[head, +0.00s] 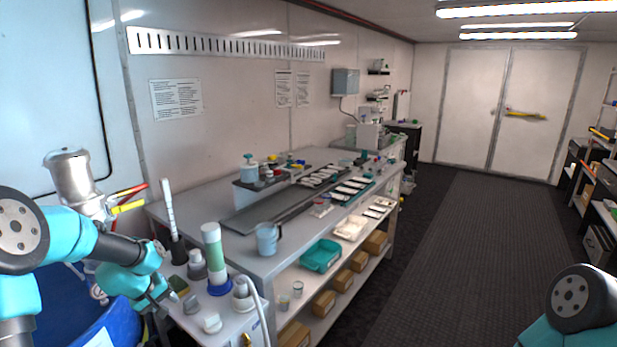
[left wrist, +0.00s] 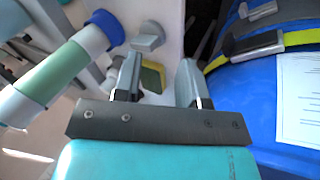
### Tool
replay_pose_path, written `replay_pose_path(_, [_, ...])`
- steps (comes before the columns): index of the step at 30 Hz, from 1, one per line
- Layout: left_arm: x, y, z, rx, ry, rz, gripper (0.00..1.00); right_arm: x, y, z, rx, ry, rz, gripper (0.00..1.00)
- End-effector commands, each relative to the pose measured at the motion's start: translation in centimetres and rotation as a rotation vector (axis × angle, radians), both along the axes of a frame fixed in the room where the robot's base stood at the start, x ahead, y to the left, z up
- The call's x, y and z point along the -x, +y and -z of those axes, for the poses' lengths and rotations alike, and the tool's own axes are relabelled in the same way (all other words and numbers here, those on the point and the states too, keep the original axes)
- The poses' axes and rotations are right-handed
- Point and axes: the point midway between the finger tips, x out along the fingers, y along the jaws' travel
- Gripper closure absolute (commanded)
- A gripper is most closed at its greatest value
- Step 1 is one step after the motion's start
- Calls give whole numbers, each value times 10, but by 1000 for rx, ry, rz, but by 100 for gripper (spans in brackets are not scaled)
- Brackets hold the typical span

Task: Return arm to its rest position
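My left arm comes in from the left in the head view. Its gripper (head: 158,301) hangs over the near left corner of the small white table, by the blue barrel. In the left wrist view the left gripper (left wrist: 157,78) has its two fingers apart, with nothing held between them. A yellow and green sponge (left wrist: 153,77) lies on the table beyond the fingers; it also shows in the head view (head: 178,285). My right arm shows only as a link at the lower right of the head view, and its gripper is out of frame.
A blue barrel (head: 75,318) stands beside the small white table (head: 232,327). On that table are a green and white cylinder (head: 212,252) with a blue base and several grey-white fittings. The long workbench (head: 208,207) behind holds trays and a jug (head: 267,239). The dark floor (head: 465,240) is clear.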

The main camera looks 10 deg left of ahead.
Motion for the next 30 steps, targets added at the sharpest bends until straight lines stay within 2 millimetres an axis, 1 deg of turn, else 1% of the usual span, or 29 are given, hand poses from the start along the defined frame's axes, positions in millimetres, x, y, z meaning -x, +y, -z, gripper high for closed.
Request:
replay_pose_path(1, [1, -27, 18, 10, 20, 39, 62, 0, 0, 0, 0, 0, 0, 62])
replay_pose_path(2, [2, -42, 28, 14, 28, 60, 62, 0, 0, 0, 0, 0, 0, 62])
replay_pose_path(3, [5, -61, 41, 18, 39, 87, 62, 0, 0, 0, 0, 0, 0, 62])
replay_pose_path(5, [12, -90, 59, 24, 59, 129, 62, 0, 0, 0, 0, 0, 0, 62])
replay_pose_path(6, [17, -108, 70, 26, 71, 157, 62, 0, 0, 0, 0, 0, 0, 62])
replay_pose_path(8, [28, -136, 86, 29, 91, 201, 62, 0, 0, 0, 0, 0, 0, 62])
replay_pose_path(9, [36, -154, 96, 30, 104, 230, 62, 0, 0, 0, 0, 0, 0, 62])
replay_pose_path(10, [43, -168, 104, 31, 115, 252, 62, 0, 0, 0, 0, 0, 0, 62])
replay_pose_path(12, [52, -183, 131, 13, 131, 302, 62, 0, 0, 0, 0, 0, 0, 62])
replay_pose_path(14, [61, -198, 152, -2, 143, 352, 62, 0, 0, 0, 0, 0, 0, 62])
replay_pose_path(15, [69, -208, 165, -10, 150, 385, 62, 0, 0, 0, 0, 0, -1, 62])
replay_pose_path(17, [81, -224, 184, -21, 158, 439, 62, 0, 0, 0, 0, 0, 0, 62])
replay_pose_path(18, [90, -234, 196, -27, 164, 473, 62, 0, 0, 0, 0, 0, 0, 62])
replay_pose_path(21, [114, -258, 222, -39, 172, 563, 62, 0, 0, 0, 0, 0, 0, 62])
replay_pose_path(24, [138, -280, 242, -44, 175, 645, 62, 0, 0, 0, 0, 0, 0, 62])
replay_pose_path(27, [156, -295, 254, -45, 174, 703, 62, 0, 0, 0, 0, 0, 0, 62])
replay_pose_path(30, [166, -303, 260, -45, 170, 739, 62, 0, 0, 0, 0, 0, 0, 62])
